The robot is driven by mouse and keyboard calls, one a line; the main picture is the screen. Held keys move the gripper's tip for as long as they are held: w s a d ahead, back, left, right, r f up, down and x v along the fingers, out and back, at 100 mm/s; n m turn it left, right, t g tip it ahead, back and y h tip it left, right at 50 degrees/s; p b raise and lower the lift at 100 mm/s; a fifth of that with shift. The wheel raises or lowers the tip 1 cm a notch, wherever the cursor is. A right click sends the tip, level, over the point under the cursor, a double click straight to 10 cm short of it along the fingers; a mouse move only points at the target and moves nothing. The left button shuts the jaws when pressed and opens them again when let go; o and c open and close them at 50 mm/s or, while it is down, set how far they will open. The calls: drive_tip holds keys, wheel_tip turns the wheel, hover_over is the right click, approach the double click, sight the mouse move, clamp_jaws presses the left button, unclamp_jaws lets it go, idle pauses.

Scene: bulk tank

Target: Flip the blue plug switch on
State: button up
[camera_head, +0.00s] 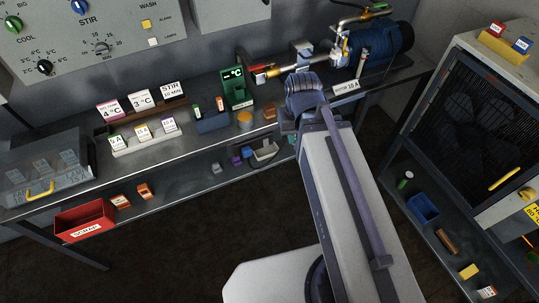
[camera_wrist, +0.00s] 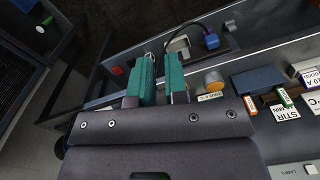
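In the head view, a small blue plug-like block (camera_head: 247,152) sits on the lower shelf beside a pale grey box (camera_head: 265,152) with a black cable looping near it. In the wrist view, the blue block (camera_wrist: 211,41) lies beyond my fingers to the upper right, with the black cable arching to the pale box (camera_wrist: 178,45). A switch on it is too small to make out. My gripper (camera_wrist: 162,62) has two teal fingers with a gap between them and nothing held. In the head view my arm mostly hides it; it is apart from the block.
The upper bench shelf (camera_head: 170,145) lies above the block and carries label cards, a green meter (camera_head: 235,90) and an orange-topped jar (camera_head: 245,117). A red scrap bin (camera_head: 85,221) stands at lower left. A dark cabinet (camera_head: 470,110) stands at right. The floor between is clear.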

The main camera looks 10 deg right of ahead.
sight(266, 143)
drive_tip(key=shift+n+t+y, duration=0.3)
drive_tip(key=shift+n+y, duration=0.2)
drive_tip(key=shift+y, duration=0.1)
drive_tip(key=f+b, duration=0.2)
drive_tip(key=f, duration=0.2)
drive_tip(key=w+d+f+b, duration=0.1)
drive_tip(key=f+b, duration=0.2)
drive_tip(key=w+d+f+b, duration=0.1)
drive_tip(key=f+b, duration=0.1)
drive_tip(key=f, duration=0.2)
drive_tip(key=shift+f+b, duration=0.3)
drive_tip(key=shift+b, duration=0.1)
clamp_jaws()
drive_tip(key=w+f+n+t+y+b, duration=0.2)
drive_tip(key=w+f+n+b, duration=0.1)
drive_tip(key=n, duration=0.6)
drive_tip(key=w+f+n+t+y+b, duration=0.1)
drive_tip(key=w+f+n+y+b, duration=0.1)
drive_tip(key=n+b, duration=0.4)
drive_tip(key=w+f+n, duration=0.1)
drive_tip(key=w+n, duration=0.1)
drive_tip(key=n, duration=0.2)
drive_tip(key=shift+w+d+t, duration=0.2)
drive_tip(key=shift+w+t, duration=0.1)
drive_tip(key=shift+t, duration=0.1)
drive_tip(key=shift+f, duration=0.1)
